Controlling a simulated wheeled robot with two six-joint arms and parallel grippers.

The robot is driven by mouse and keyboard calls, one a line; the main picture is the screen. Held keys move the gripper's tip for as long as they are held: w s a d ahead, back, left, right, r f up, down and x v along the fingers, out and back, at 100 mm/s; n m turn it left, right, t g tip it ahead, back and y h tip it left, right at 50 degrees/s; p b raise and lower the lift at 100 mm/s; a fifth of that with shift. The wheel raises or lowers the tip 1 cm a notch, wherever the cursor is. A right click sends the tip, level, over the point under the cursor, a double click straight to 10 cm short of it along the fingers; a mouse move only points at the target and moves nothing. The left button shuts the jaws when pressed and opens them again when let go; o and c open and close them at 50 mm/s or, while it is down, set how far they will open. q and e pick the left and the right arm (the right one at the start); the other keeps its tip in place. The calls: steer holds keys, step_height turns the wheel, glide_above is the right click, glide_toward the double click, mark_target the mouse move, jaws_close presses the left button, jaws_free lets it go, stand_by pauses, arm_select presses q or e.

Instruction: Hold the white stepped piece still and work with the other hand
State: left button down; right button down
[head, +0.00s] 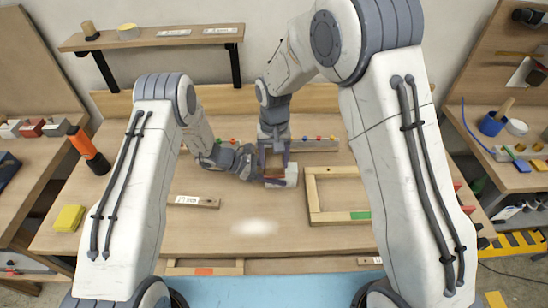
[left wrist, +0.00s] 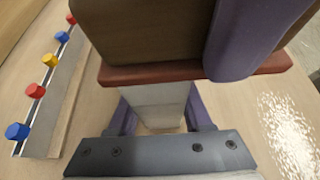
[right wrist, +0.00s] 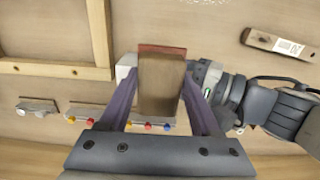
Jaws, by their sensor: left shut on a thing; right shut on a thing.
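The white stepped piece (head: 291,174) is over the middle of the bench. My left gripper (head: 259,178) comes in from the left and is shut on it; its pale side (left wrist: 155,98) shows between the fingers in the left wrist view. My right gripper (head: 274,148) points down from above and is shut on a brown block with a reddish base (right wrist: 162,85). The block lies over the white piece and hides much of it. Whether they touch is hard to tell. A corner of the white piece (right wrist: 126,67) shows beside the block in the right wrist view.
A wooden frame (head: 313,190) lies just right of the grippers. A rail with coloured knobs (head: 316,145) runs behind them. A labelled wooden bar (head: 193,201) lies front left, and a yellow block (head: 69,218) further left. The bench's front middle is clear.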

steer(key=shift+w+r, duration=0.1)
steer(key=shift+w, duration=1.75)
steer(key=shift+r, duration=2.55)
arm_select(q)
steer(key=shift+c, duration=1.2)
jaws_free()
steer(key=shift+a, duration=0.1)
steer(key=v, duration=1.2)
